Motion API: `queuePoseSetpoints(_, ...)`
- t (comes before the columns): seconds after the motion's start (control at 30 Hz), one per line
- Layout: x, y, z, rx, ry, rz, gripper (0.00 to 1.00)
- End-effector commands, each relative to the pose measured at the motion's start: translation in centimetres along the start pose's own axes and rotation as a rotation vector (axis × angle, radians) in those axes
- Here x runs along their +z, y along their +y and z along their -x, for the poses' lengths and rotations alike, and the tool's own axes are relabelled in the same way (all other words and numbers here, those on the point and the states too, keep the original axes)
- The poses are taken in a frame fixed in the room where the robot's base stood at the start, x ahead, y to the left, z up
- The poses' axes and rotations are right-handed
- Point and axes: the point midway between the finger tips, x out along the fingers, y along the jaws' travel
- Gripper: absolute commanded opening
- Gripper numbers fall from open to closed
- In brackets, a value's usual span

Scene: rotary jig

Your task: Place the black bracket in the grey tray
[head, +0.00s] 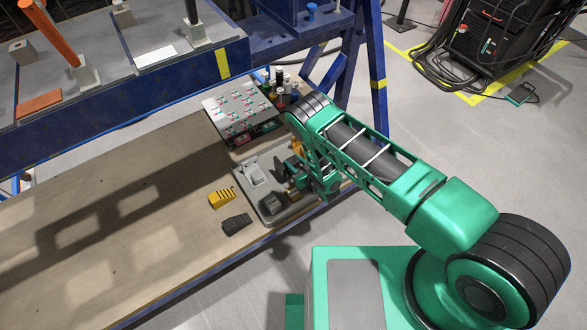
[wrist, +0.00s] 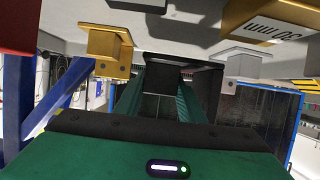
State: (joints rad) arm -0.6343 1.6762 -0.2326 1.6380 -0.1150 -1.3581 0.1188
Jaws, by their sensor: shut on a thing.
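In the wrist view my gripper (wrist: 160,98) has its two green fingers closed on a dark block (wrist: 164,76), which looks like the black bracket. In the head view my gripper (head: 290,180) is low over the right part of the grey tray (head: 243,184). The arm hides much of that side, and I cannot make out the held piece there. I cannot tell whether the held piece touches a surface. A dark block (head: 271,204) sits at the tray's front, and a pale fitting (head: 255,173) is in its recess.
In the wrist view a yellow bracket (wrist: 108,48) and a grey one (wrist: 243,66) flank the held piece. A yellow part (head: 221,198) and a black wedge (head: 236,224) lie left of the tray. A panel (head: 238,108) and bottles stand behind. The bench's left is clear.

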Motion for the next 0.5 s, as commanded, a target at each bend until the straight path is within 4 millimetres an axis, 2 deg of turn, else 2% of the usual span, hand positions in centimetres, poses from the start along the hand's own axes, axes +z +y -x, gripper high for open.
queuePoseSetpoints(0.13,0.5,0.6,-0.1,-0.001,0.002,-0.002,0.00)
queuePoseSetpoints(0.4,3.6,0.6,-1.4,-0.001,0.001,-0.003,0.00)
queuePoseSetpoints(0.5,3.9,0.5,-1.6,-0.001,0.002,-0.002,0.00)
